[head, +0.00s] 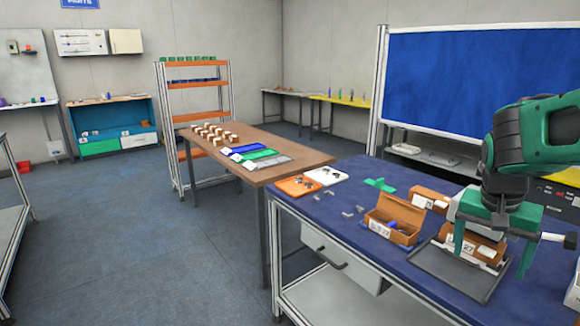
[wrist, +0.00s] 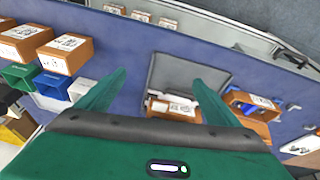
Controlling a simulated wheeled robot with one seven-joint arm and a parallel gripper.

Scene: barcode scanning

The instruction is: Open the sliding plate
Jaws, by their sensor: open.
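A flat dark grey plate with a raised rim (head: 452,273) lies on the blue workbench at the right; I cannot tell for sure whether it is the sliding plate. It also shows grey in the wrist view (wrist: 187,72). A brown labelled box (head: 488,254) sits on it, and shows between my fingers in the wrist view (wrist: 176,116). My gripper (head: 490,264) is open, its green fingers pointing down around the box area; in the wrist view (wrist: 160,76) they are spread and empty. My gripper hides part of the box and plate.
An open brown box (head: 399,211) stands left of the plate, with another box (head: 430,196) behind. Small grey parts, a green part (head: 379,184), a white tray (head: 327,176) and an orange tray (head: 298,187) lie further left. A blue panel (head: 461,79) stands behind.

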